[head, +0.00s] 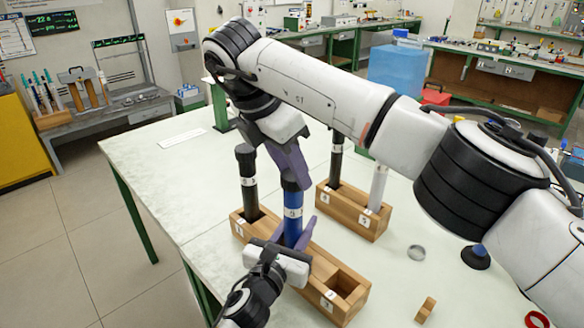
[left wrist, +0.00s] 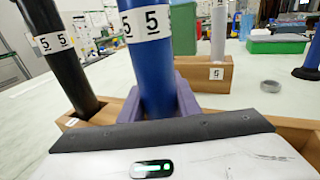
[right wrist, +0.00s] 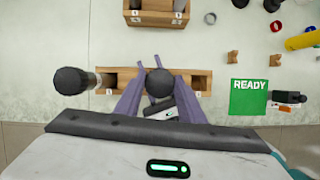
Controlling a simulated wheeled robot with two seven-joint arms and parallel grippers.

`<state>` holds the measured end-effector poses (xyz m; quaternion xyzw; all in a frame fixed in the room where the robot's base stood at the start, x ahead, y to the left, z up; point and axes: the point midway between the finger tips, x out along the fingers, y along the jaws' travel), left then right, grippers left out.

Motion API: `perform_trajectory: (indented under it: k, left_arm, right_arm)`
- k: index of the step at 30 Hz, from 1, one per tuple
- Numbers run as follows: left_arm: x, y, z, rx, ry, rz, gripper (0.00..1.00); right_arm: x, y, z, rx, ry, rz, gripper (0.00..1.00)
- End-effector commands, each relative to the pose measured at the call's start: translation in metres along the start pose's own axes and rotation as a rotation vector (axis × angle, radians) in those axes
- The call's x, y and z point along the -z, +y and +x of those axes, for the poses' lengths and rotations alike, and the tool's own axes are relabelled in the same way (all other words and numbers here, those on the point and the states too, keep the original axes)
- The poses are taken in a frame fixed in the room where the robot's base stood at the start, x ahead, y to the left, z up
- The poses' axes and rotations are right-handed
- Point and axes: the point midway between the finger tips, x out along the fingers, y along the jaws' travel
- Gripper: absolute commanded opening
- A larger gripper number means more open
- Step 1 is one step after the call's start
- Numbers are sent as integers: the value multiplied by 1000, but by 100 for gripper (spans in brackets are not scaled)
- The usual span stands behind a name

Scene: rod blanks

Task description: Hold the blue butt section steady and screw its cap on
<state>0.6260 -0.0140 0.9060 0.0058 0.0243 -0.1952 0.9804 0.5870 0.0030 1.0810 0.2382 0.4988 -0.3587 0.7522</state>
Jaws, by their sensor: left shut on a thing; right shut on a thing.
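The blue butt section (head: 293,230) stands upright in the near wooden rack (head: 325,268), with a white label 5 band. It also shows in the left wrist view (left wrist: 158,75). My left gripper (head: 300,236) is shut around it low down, just above the rack. My right gripper (head: 291,165) points down from above at the section's top. In the right wrist view, its purple fingers (right wrist: 158,75) are on either side of a dark round cap (right wrist: 158,84), shut on it. The fingers hide the joint between cap and section, so I cannot tell how far it is seated.
A black section (head: 248,180) stands in the same rack, left of the blue one; a slot at the right end is empty. A second rack (head: 350,220) holds a black and a pale section. A ring (head: 416,252), a blue-black piece (head: 476,257) and a small wooden block (head: 426,309) lie right.

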Motion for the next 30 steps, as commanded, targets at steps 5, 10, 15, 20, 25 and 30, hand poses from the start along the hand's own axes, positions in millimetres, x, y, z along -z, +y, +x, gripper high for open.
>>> perform_trajectory:
  k: [5,10,15,20,25,30]
  left_arm:
    - [1,0,0,-1,3,-2,0]
    - [1,0,0,-1,3,-3,0]
    - [1,0,0,-1,3,-3,0]
    - [1,0,0,-1,3,-3,0]
    - [1,0,0,-1,3,-3,0]
    - [1,0,0,0,3,-3,0]
  right_arm:
    - [-1,0,0,1,-2,6,15]
    - [-1,0,0,0,-2,5,45]
    - [-1,0,0,0,0,3,54]
    - [-1,0,-1,0,0,3,54]
    - [-8,1,-18,-3,-2,4,54]
    - [-16,0,-37,-1,-1,4,54]
